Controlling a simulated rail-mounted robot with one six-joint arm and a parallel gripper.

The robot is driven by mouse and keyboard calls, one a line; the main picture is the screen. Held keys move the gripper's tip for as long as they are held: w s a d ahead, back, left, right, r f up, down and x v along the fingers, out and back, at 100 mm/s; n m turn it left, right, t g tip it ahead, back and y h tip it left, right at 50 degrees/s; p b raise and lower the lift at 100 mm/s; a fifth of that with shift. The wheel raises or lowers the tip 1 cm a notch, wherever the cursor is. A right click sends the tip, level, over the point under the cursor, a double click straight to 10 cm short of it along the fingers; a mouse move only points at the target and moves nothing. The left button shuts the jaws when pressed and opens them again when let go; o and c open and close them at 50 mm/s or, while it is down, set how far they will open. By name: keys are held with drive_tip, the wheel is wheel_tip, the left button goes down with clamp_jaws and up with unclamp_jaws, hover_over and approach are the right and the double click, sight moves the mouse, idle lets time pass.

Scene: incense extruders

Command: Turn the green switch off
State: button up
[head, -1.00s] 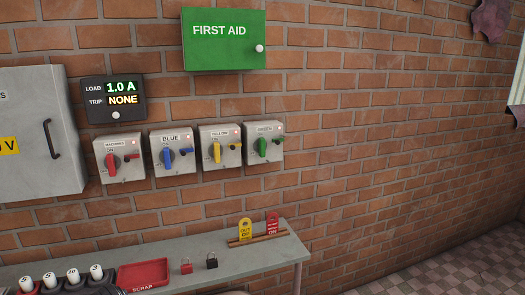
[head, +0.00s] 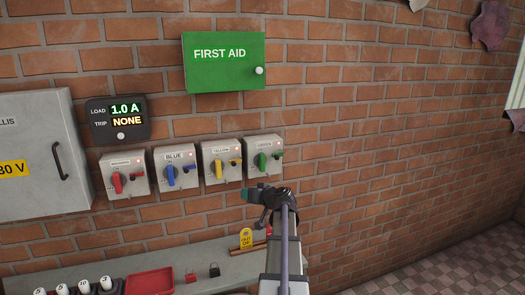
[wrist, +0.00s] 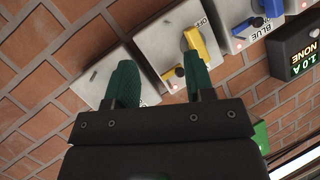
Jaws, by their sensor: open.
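The green switch is a grey wall box with a green rotary handle (head: 262,161), rightmost of the row of switches in the head view. Its handle stands roughly upright, and a small red light shows at the box's upper corner. In the wrist view, which is upside down, part of the green switch's box (wrist: 98,82) shows behind the left finger; its handle is hidden there. My gripper (head: 247,194) is just below the box in the head view, pointing left. The wrist view shows its two green fingers (wrist: 162,84) apart with nothing between them.
The yellow switch (head: 221,162) is close by on the left, then the blue switch (head: 174,168) and the machine switch (head: 124,175). A shelf (head: 215,265) below holds a yellow tag (head: 246,238), padlocks and a red scrap tray (head: 150,281). Wall to the right is clear.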

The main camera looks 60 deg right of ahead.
sight(263, 161)
drive_tip(key=s+d+r+h, duration=0.2)
drive_tip(key=d+r+h, duration=0.45)
drive_tip(key=d, duration=0.35)
drive_tip(key=shift+t+h, duration=0.35)
drive_tip(key=shift+t, duration=0.15)
drive_tip(key=x, duration=1.1)
drive_tip(key=shift+w+d+f, duration=0.1)
drive_tip(key=shift+d+f, duration=0.1)
drive_tip(key=shift+f, duration=0.2)
drive_tip(key=shift+c, duration=0.3)
clamp_jaws()
